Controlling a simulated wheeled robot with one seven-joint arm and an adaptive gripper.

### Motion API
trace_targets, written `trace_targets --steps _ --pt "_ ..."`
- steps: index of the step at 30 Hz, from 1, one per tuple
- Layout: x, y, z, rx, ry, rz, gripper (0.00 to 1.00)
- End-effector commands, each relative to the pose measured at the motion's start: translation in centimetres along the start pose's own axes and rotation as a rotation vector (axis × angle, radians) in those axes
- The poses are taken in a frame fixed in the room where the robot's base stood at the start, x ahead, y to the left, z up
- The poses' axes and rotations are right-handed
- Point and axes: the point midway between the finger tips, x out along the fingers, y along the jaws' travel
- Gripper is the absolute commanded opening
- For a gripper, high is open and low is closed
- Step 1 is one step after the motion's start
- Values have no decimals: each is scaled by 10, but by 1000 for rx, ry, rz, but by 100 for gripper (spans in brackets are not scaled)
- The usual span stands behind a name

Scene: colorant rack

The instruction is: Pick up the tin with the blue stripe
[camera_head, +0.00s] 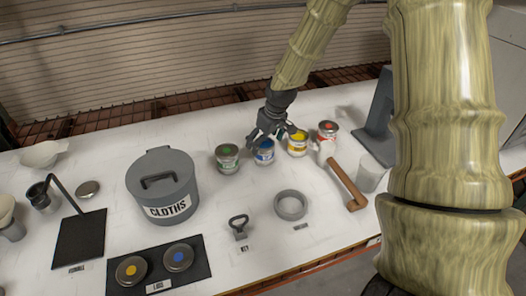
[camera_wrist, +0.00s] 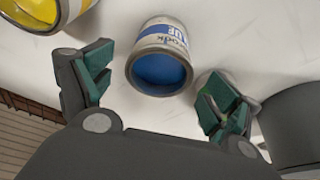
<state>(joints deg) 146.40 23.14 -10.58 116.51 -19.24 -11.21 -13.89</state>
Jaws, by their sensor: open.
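The tin with the blue stripe (camera_head: 264,152) stands on the white bench in a row of tins, between the green one and the yellow one. In the wrist view the blue tin (camera_wrist: 160,58) shows its open top with blue inside and a blue label band. My gripper (camera_head: 268,130) is above and just behind the blue tin. In the wrist view its two green-padded fingers (camera_wrist: 155,95) are spread wide, with the tin between and beyond them. Nothing is held. The fingers appear apart from the tin.
A green tin (camera_head: 227,158) stands close to the left, a yellow tin (camera_head: 297,143) close to the right, and a red tin (camera_head: 327,131) farther right. A grey CLOTHS bin (camera_head: 163,187) stands left. A brown-handled tool (camera_head: 347,186) and grey ring (camera_head: 290,205) lie in front.

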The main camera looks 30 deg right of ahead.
Motion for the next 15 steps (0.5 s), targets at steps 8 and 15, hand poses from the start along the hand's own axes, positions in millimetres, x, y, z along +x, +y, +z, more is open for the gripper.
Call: trace_targets --steps 8,15 --pt "9 0 -1 -1 2 0 90" --pt "23 1 -3 -1 0 -1 90"
